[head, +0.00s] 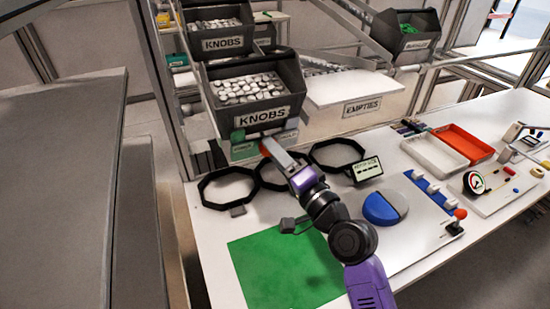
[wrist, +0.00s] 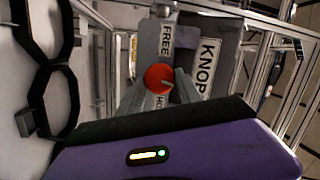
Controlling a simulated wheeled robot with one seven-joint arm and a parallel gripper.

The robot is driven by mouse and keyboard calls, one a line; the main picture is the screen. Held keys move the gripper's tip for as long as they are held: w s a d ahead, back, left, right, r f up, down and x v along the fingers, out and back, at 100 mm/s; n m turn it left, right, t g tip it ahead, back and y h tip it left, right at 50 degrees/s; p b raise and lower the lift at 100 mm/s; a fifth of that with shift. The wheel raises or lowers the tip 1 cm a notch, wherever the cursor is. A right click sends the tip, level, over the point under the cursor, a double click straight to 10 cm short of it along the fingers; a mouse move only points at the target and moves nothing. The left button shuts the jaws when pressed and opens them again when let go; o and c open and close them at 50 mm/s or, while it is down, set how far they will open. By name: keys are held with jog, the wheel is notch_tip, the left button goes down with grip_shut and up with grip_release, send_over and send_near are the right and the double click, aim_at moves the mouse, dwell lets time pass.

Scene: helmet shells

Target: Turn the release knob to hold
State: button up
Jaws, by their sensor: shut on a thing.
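The release knob (wrist: 158,77) is a round red knob on a grey panel in the wrist view. A label reading FREE (wrist: 167,40) is above it in that view, and a partly hidden label starting with HO (wrist: 163,101) is below it. A small pale mark shows at the knob's lower right edge. My gripper (wrist: 163,84) has its two grey fingers on either side of the knob and is shut on it. In the head view my gripper (head: 273,152) reaches up to the front of the lower KNOBS bin, and I cannot clearly make out the knob there.
Two dark KNOBS bins (head: 255,92) stand above my gripper. Black octagonal rings (head: 228,203) lie on the white bench below it. A small display (head: 367,169), a blue and grey disc (head: 385,207) and a green mat (head: 285,272) are also on the bench. An EMPTIES chute (head: 362,107) is behind.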

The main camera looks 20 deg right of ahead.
jog(key=m, duration=0.2)
jog(key=m+b, duration=0.1)
jog(key=m+t+b, duration=0.1)
jog(key=m, duration=0.1)
jog(key=shift+f+m, duration=0.25)
jog(key=shift+m, duration=0.05)
jog(key=shift+y, duration=0.3)
jog(key=o, duration=1.4)
jog(key=shift+c, duration=0.2)
jog(key=b+v, duration=0.2)
jog(key=v, duration=0.5)
jog(key=shift+s, duration=0.35)
jog(key=shift+d+f, duration=0.1)
jog(key=shift+d, duration=0.05)
